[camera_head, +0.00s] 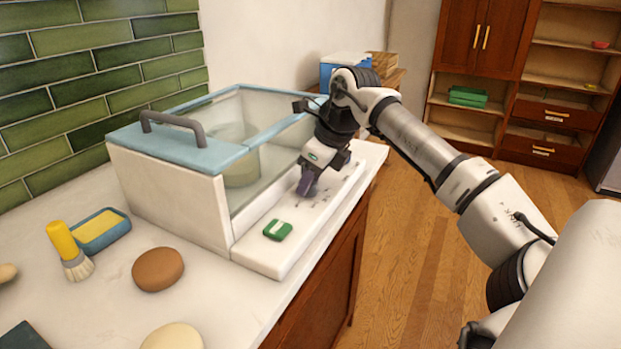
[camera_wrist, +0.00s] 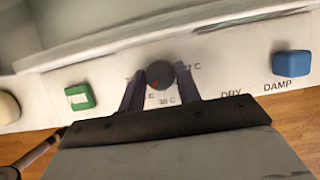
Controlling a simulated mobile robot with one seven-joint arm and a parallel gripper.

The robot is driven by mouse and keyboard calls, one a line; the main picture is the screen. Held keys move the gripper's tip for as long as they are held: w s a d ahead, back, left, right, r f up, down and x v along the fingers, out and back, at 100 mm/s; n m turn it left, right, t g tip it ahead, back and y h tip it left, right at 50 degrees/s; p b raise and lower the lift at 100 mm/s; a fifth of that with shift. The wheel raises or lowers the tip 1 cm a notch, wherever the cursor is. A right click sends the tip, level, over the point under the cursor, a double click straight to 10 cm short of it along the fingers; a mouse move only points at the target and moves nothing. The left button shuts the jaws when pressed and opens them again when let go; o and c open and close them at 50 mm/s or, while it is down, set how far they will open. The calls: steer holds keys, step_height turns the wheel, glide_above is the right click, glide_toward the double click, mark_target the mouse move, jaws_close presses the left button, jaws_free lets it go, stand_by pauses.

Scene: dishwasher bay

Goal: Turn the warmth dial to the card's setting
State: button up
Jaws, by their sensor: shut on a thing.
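The warmth dial (camera_wrist: 160,74) is a dark round knob on the white front ledge of a glass-sided box. A small red mark shows at its lower left, and partly hidden temperature labels ending in "C" surround it. My gripper (camera_wrist: 160,78) is shut on the dial, with one purple finger on each side. In the head view my gripper (camera_head: 307,184) points down at the ledge and hides the dial. I cannot make out a setting card in either view.
A green switch (camera_wrist: 79,97) sits left of the dial and also shows in the head view (camera_head: 278,230). A blue control (camera_wrist: 291,64) is at right, by "DRY" and "DAMP". The glass-sided box (camera_head: 165,187) stands behind the ledge. A brush (camera_head: 70,252), sponge (camera_head: 101,231) and brown round object (camera_head: 158,269) lie left.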

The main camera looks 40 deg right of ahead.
steer(key=o, duration=1)
steer(key=shift+s+r, duration=0.1)
steer(key=v, duration=1.3)
steer(key=shift+s+r, duration=0.1)
steer(key=shift+r, duration=0.2)
